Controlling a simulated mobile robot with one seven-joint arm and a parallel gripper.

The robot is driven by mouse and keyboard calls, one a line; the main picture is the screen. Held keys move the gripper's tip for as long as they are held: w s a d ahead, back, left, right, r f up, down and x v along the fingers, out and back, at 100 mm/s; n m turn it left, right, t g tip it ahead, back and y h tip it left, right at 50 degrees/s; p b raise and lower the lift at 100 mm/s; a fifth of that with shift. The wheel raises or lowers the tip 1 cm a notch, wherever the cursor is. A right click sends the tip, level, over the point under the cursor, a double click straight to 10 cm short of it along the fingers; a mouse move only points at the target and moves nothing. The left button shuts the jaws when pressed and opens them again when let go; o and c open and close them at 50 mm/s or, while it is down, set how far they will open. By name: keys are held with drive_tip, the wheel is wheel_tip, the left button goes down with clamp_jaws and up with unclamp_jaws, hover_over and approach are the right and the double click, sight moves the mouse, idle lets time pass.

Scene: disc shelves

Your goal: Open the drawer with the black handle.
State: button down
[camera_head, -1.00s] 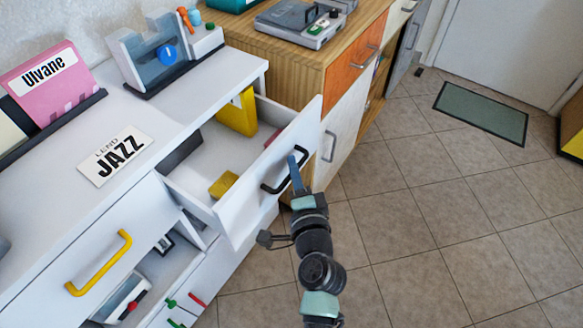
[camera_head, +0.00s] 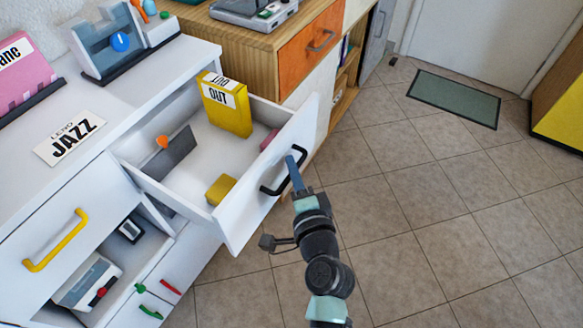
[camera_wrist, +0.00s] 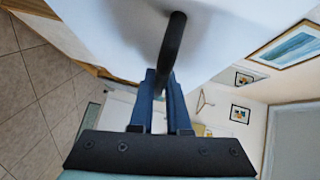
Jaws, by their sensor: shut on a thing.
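The white drawer (camera_head: 268,201) with the black handle (camera_head: 268,187) is pulled well out of the white cabinet. Its inside shows a tall yellow box (camera_head: 228,106), a small yellow block (camera_head: 220,189), a grey divider (camera_head: 172,155) and a partly hidden pink item (camera_head: 269,139). My gripper (camera_head: 296,160) is shut on the black handle near its upper right end. In the wrist view, the blue fingers (camera_wrist: 160,95) close around the black handle (camera_wrist: 172,45), in front of the white drawer front.
A yellow-handled front (camera_head: 58,240) is to the left, above an open compartment holding a white device (camera_head: 88,282). A wooden cabinet (camera_head: 250,50) stands behind the drawer. The tiled floor (camera_head: 400,220) to the right is clear, apart from a green mat (camera_head: 453,97).

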idle(0.3)
drive_tip(key=c, duration=1.2)
unclamp_jaws()
drive_tip(key=shift+o, duration=0.2)
drive_tip(key=shift+s, duration=0.1)
drive_tip(key=s+d+r, duration=0.2)
drive_tip(key=s, duration=1)
drive_tip(key=shift+s, duration=0.25)
